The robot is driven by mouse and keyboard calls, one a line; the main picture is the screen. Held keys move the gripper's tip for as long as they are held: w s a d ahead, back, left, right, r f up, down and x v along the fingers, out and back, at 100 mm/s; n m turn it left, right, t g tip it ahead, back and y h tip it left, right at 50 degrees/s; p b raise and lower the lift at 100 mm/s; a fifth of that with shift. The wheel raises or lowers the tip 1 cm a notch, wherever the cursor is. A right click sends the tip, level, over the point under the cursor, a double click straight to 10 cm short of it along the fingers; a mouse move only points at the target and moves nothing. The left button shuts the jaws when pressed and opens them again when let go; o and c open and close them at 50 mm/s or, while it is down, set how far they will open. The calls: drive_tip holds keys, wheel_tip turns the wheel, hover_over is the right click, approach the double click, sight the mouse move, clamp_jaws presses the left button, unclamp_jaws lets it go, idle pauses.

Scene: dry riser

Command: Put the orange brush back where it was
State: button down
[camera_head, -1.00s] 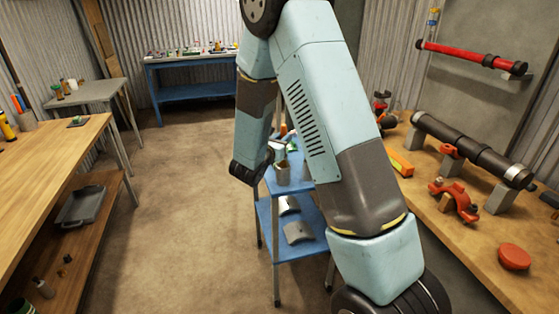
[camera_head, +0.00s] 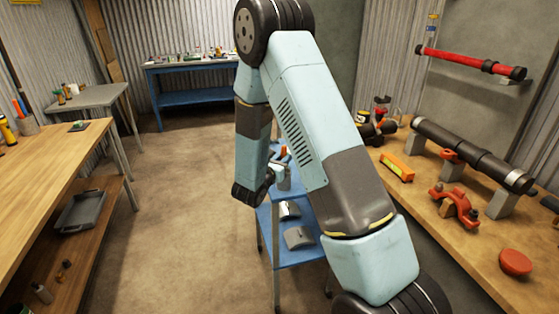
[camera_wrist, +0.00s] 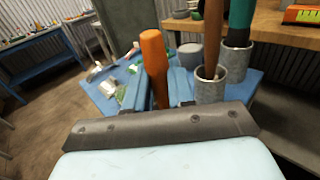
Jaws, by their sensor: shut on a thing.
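The orange brush (camera_wrist: 155,62) stands nearly upright between the two light blue fingers of my gripper (camera_wrist: 157,88) in the wrist view. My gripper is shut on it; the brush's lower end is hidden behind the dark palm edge. Just right stands a grey pot (camera_wrist: 209,88) with a brown handle (camera_wrist: 213,35) in it. Behind that is another grey pot (camera_wrist: 236,64) with a green handle (camera_wrist: 241,20). In the head view my gripper (camera_head: 274,174) is over the blue cart, partly hidden by my arm. I cannot tell whether the brush is inside a pot.
The blue cart (camera_head: 265,222) has a lower shelf holding grey curved pieces (camera_head: 299,238). Small items lie on its top, left of the brush. A wooden bench (camera_head: 450,225) with a dark pipe (camera_head: 470,152) on blocks is at right. Open floor (camera_head: 180,210) lies left of the cart.

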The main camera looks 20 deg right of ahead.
drive_tip(key=c, duration=0.9)
unclamp_jaws()
drive_tip(key=shift+c, duration=0.2)
drive_tip(key=v, duration=1.2)
drive_tip(key=s+d+r+m+g+y, duration=0.1)
drive_tip(key=s+d+r+m+g, duration=1.1)
drive_tip(key=s+d+r+m, duration=0.3)
drive_tip(key=s+a+r+m+t+y, duration=0.2)
drive_tip(key=s+a+r+m+y, duration=0.1)
drive_tip(key=s+r+m+y, duration=0.2)
drive_tip(key=s+a+r+m+t+y, duration=0.2)
drive_tip(key=s+a+r+m+y, duration=0.2)
drive_tip(key=s+m+y, duration=0.2)
drive_tip(key=shift+s+a+r+m+t, duration=0.35)
drive_tip(key=shift+s+m, duration=0.25)
drive_tip(key=shift+s, duration=0.4)
